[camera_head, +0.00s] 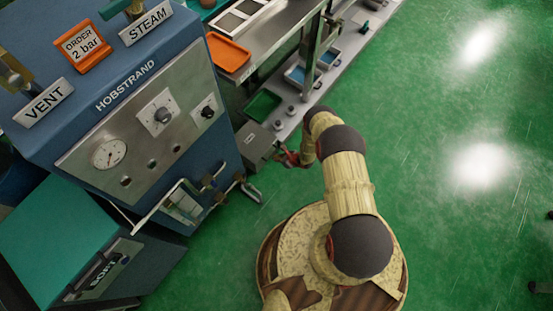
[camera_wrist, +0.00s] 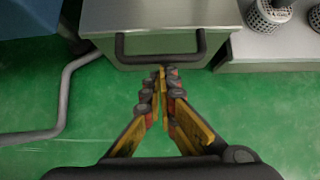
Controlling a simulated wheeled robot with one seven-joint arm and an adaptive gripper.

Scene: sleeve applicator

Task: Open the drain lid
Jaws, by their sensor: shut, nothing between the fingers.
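A grey metal box (camera_head: 253,143) stands low on the floor beside the blue machine. In the wrist view its flat grey top (camera_wrist: 160,15), which looks like the lid, fills the upper middle. A dark U-shaped handle (camera_wrist: 133,60) sticks out from its near edge. My gripper (camera_wrist: 162,72) is shut and empty, its fingertips together at the middle of the handle bar. I cannot tell whether they touch the bar. In the head view my gripper (camera_head: 281,157) is small, just right of the box. The lid looks flat and shut.
The blue machine (camera_head: 130,90) with gauge and knobs stands at the left. A bent grey pipe (camera_wrist: 66,95) runs near the floor left of the box. A low grey bench (camera_wrist: 275,45) with perforated cups (camera_wrist: 268,18) adjoins at the right. Green floor (camera_head: 450,200) is open on the right.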

